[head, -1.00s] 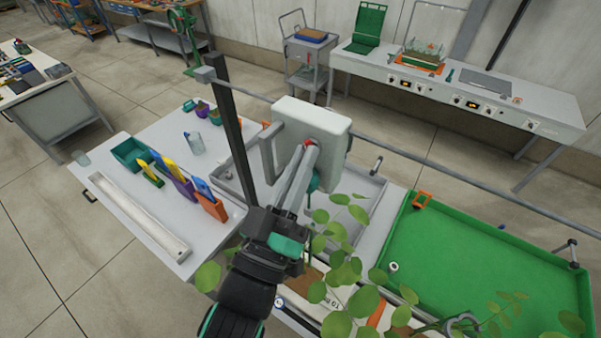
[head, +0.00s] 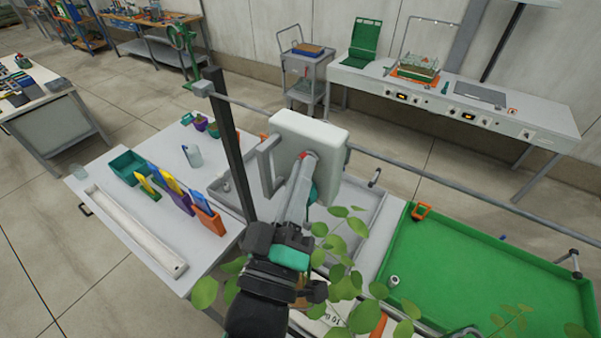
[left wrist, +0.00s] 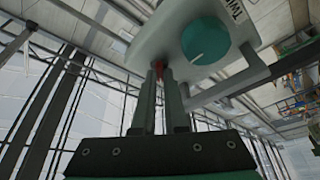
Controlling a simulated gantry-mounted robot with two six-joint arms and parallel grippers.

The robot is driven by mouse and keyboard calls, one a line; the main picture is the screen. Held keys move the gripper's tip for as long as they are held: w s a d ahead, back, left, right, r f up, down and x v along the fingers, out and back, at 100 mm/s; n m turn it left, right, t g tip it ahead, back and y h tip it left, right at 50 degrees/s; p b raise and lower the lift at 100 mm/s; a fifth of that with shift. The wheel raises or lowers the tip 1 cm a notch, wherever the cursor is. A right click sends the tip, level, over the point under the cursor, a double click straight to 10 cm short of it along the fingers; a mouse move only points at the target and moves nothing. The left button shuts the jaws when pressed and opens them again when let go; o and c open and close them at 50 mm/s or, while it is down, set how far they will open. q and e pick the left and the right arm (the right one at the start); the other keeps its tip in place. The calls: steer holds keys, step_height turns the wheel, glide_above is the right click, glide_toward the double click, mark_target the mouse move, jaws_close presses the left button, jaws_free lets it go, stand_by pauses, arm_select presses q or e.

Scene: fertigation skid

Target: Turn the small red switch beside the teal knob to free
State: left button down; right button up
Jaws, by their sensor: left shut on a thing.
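The small red switch (left wrist: 159,66) sits on the face of a pale box (left wrist: 152,40), beside the round teal knob (left wrist: 205,41), which has a white pointer mark. My left gripper (left wrist: 164,75) is shut on the red switch, with its two long fingers on either side of it. In the head view the red switch (head: 309,154) shows as a small spot at the fingertips of my left gripper (head: 305,162), on the box (head: 318,132). The switch's setting cannot be read. My right gripper is not in view.
A dark post (head: 231,145) and a grey rail (head: 440,178) stand close to the box. Green leaves (head: 345,285) hang right of my left arm. A green tray (head: 480,270) lies at the right, and a table with coloured holders (head: 172,192) at the left.

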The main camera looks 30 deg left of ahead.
arm_select(q)
steer(key=shift+f, duration=0.1)
steer(key=c, duration=0.9)
jaws_free()
steer(key=shift+c, duration=0.2)
steer(key=p+v, duration=0.4)
steer(key=v, duration=0.7)
steer(key=shift+s, duration=0.3)
steer(key=shift+d, duration=0.1)
